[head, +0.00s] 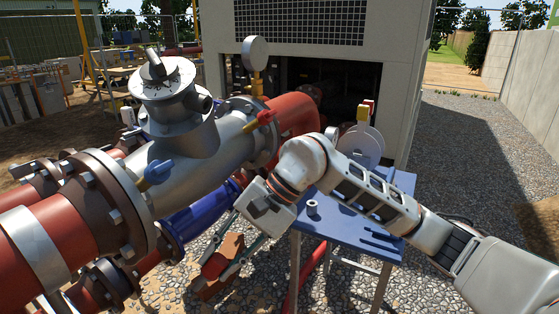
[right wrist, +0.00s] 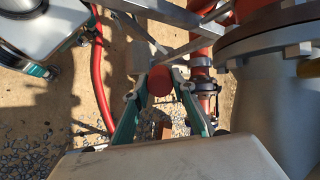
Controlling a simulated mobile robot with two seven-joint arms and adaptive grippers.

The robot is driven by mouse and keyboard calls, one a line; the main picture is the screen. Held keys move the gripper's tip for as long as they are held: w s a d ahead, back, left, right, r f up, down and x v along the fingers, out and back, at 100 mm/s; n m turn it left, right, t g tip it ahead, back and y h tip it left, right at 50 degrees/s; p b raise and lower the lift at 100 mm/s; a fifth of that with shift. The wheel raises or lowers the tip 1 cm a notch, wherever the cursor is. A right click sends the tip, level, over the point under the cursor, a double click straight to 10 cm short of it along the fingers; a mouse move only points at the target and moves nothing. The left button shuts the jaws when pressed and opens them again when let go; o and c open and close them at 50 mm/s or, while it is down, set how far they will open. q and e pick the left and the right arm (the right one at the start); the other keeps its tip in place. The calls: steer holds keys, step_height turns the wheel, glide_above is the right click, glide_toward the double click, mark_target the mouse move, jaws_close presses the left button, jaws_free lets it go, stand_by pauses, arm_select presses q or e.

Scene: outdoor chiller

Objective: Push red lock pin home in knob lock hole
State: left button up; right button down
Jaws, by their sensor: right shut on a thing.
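My right gripper (head: 219,270) reaches down from its white wrist, low beside the pipework in the head view. It is shut on a red piece (head: 213,266), which I take to be the red lock pin. In the right wrist view the piece shows as a red round end (right wrist: 159,81) between the teal fingers. The rest of it is hidden. I cannot make out the lock hole. My left gripper is not clearly visible.
A blue table (head: 345,212) with a small white ring (head: 312,207) stands under my right forearm. Large red pipes (head: 62,235) with bolted flanges fill the left. A blue lever (head: 158,172) and red lever (head: 264,117) stick out from the pipe. Gravel lies open at right.

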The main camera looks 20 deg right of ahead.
steer(key=r+t+y, duration=0.1)
steer(key=r+m+y, duration=0.1)
steer(key=r, duration=0.1)
steer(key=w+r+m+t+b, duration=0.1)
steer(key=r, duration=0.1)
steer(key=shift+a+r+t+y, duration=0.25)
steer(key=shift+t+y, duration=0.05)
steer(key=shift+y, duration=0.1)
steer(key=w+d+r+m+t+y+b, duration=0.1)
steer(key=d+r+m+t, duration=0.5)
steer(key=d+r+t, duration=0.6)
step_height(320, 180, up, 5)
steer(key=d+y+b, duration=0.1)
steer(key=d+b, duration=0.1)
steer(key=shift+r+m+y+b, duration=0.2)
steer(key=shift+m+y+b, duration=0.1)
steer(key=shift+w, duration=0.1)
